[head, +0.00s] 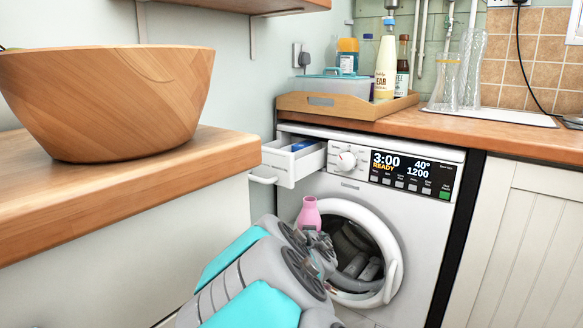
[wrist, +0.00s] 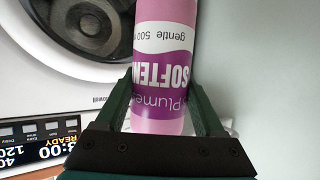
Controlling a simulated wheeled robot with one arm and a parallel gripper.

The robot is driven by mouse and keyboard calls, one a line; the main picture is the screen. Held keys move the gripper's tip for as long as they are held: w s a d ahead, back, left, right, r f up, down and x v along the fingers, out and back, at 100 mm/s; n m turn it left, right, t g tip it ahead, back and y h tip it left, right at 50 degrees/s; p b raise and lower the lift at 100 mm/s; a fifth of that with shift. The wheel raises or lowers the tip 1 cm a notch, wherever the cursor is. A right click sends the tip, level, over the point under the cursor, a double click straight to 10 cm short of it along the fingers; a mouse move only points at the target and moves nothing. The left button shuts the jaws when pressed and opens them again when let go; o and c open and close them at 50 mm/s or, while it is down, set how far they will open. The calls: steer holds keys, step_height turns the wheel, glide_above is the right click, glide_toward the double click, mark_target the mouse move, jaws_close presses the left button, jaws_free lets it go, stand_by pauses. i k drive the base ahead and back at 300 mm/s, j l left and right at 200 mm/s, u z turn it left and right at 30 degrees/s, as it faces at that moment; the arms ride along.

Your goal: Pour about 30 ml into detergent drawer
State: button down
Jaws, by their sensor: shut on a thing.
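The detergent drawer (head: 284,170) is pulled out at the washing machine's upper left, with something blue inside it. My gripper (head: 318,238) is shut on a pink softener bottle (head: 309,212), below the drawer and slightly right of it in the head view, in front of the round door. Only the bottle's pink top shows there, looking about upright; my arm hides the rest. In the wrist view, the bottle (wrist: 165,60) stands between the fingers of my gripper (wrist: 164,88), its "SOFTEN" label upside down. Its liquid level cannot be seen.
The washing machine (head: 400,225) reads "3:00 READY". A wooden tray (head: 335,106) with bottles and a tub sits on the counter above. A wooden bowl (head: 110,95) stands on the left worktop (head: 120,190), close to the drawer. Glass vessels (head: 470,70) stand at the back right.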

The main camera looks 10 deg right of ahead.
mark_target(282, 166)
steer(key=l+u, duration=0.85)
steer(key=l, duration=0.15)
steer(key=l+u, duration=0.4)
steer(key=k+l, duration=0.05)
steer(key=l, duration=0.05)
